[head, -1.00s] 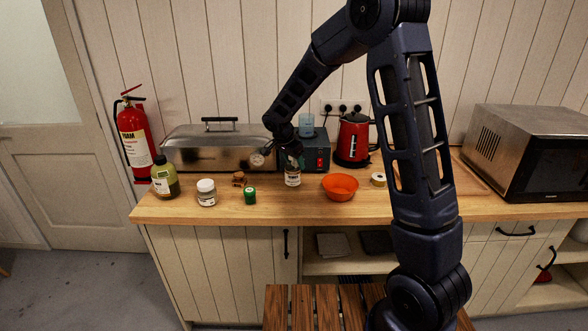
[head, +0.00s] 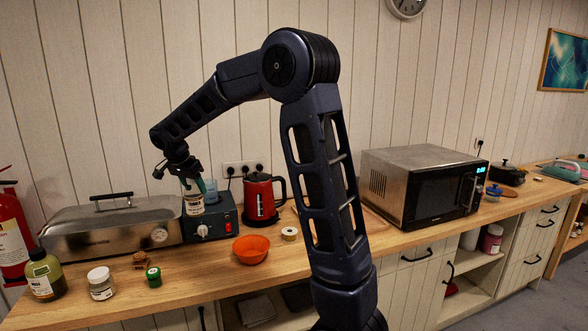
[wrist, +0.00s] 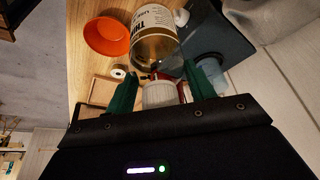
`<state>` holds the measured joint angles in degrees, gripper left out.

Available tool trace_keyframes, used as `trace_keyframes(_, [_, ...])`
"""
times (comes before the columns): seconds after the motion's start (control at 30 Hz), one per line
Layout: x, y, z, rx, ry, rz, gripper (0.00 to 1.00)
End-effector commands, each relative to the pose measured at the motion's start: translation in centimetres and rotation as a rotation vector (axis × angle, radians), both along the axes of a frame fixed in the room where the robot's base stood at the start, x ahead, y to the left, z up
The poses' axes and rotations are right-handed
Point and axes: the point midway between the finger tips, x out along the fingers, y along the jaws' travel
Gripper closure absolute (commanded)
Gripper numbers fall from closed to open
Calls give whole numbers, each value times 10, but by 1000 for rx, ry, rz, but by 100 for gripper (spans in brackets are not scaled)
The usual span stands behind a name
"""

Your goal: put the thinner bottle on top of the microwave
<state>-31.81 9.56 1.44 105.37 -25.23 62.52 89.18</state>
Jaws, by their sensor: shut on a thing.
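My gripper (head: 190,184) is shut on the thinner bottle (head: 194,204), a small bottle with a pale label, and holds it upright above the counter, in front of the blue-grey box. In the wrist view my green fingers (wrist: 162,92) are on either side of its white cap. The bottle's brownish body and its label, with letters starting "THI" (wrist: 155,18), also show there. The microwave (head: 408,159), steel with a black front and a lit display, stands on the counter to the right. Its top looks bare.
A red kettle (head: 262,199), an orange bowl (head: 251,249) and a tape roll (head: 290,234) stand between bottle and microwave. The blue-grey box (head: 226,217) and steel case (head: 88,232) are behind. A green bottle (head: 40,271) and small jars (head: 101,284) stand at left.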

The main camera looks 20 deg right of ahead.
Motion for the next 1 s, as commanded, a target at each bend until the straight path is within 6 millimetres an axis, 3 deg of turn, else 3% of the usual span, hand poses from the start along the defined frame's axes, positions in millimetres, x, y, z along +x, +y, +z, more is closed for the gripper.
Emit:
trace_keyframes(0.17, [3, -2, 2, 1, -1, -3, 83])
trace_keyframes(0.37, [37, -30, 15, 1, -1, -26, 83])
trace_keyframes(0.7, [128, -136, 61, 2, -2, -71, 83])
trace_keyframes(1.0, [185, -249, 101, 0, -3, -97, 83])
